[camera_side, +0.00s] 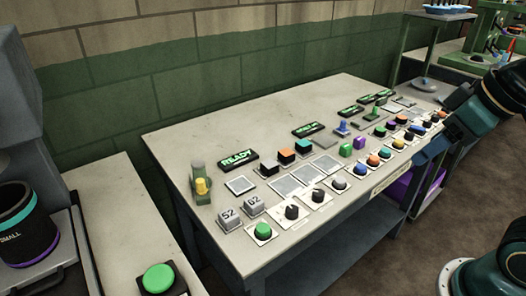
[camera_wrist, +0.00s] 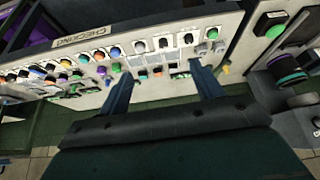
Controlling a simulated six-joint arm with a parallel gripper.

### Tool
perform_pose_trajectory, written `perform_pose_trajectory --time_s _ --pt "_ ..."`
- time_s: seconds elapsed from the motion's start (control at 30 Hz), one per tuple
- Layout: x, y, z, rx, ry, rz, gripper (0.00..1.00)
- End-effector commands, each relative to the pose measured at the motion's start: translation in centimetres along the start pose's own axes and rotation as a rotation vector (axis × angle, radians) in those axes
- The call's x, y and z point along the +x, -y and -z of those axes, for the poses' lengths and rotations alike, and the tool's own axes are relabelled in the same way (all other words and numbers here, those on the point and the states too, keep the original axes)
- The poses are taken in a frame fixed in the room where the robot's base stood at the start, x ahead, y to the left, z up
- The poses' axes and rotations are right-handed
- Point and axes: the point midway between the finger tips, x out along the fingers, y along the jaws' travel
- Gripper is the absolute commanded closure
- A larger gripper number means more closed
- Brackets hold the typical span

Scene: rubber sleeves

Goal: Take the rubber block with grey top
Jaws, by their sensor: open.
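The rubber block with grey top (camera_side: 269,165) sits on the workbench in the side view. Its sides are black. It is at the left end of a short row, beside a block with orange top (camera_side: 286,156) and a block with teal top (camera_side: 303,147). In the wrist view the bench parts are small, and I cannot tell the grey-topped block apart there. My gripper (camera_wrist: 161,72) has its two fingers spread apart with nothing held between them. In the side view my arm comes in from the right edge, away from the blocks.
Square pale plates (camera_side: 287,186) lie in front of the blocks. Black knobs and coloured buttons line the bench's front edge, with a green button (camera_side: 263,231) at the left. READY signs (camera_side: 238,160) stand behind. The bench's back left (camera_side: 205,130) is bare.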

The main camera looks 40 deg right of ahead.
Motion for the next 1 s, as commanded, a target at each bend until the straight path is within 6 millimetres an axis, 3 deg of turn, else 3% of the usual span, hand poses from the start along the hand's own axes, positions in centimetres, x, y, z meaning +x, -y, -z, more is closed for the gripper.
perform_pose_trajectory --time_s 0.47,0.77,1.0 --pt "0.9 1.7 10.4 -0.271 0.060 0.120 0.35" --pt "3.4 2.0 16.6 -0.459 0.086 0.205 0.35" --pt "6.4 1.7 21.0 -0.608 0.100 0.275 0.35"
